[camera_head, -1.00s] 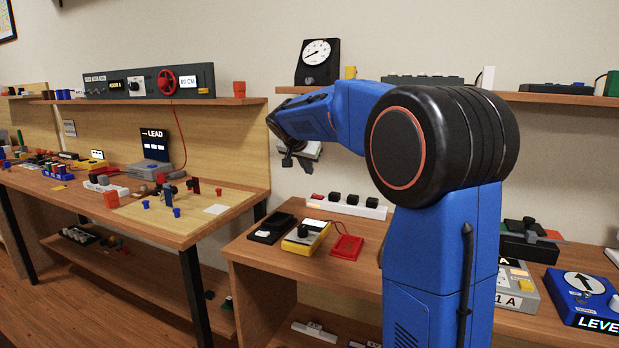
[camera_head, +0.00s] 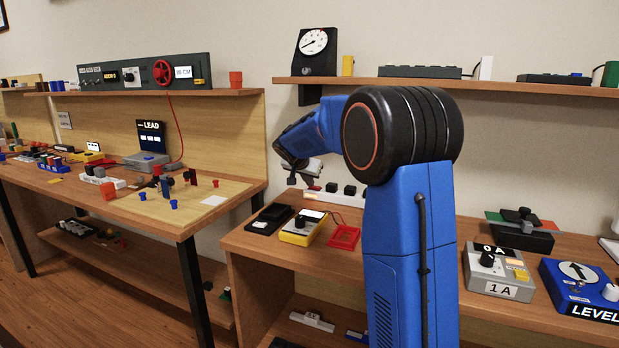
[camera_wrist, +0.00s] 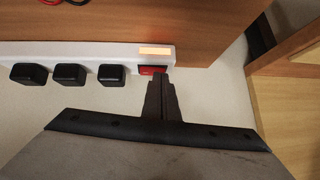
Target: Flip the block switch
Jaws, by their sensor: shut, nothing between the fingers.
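A white power block (camera_wrist: 75,51) with several black plugs runs along the upper left of the wrist view. It also shows in the head view (camera_head: 322,197), at the back of the right-hand bench and partly hidden by my arm. At its near end sit a red switch (camera_wrist: 150,70) and a lit orange panel (camera_wrist: 156,51). My gripper (camera_wrist: 159,76) is shut and empty, its tips right beside the red switch and overlapping its edge in the picture. I cannot tell whether they touch. In the head view my gripper (camera_head: 302,182) hangs just above the block's left end.
A yellow meter (camera_head: 302,229), a black case (camera_head: 270,217) and a red tray (camera_head: 344,237) lie in front of the block. A grey box (camera_head: 497,274) and a blue lever box (camera_head: 585,290) stand to the right. A shelf (camera_head: 450,85) hangs above.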

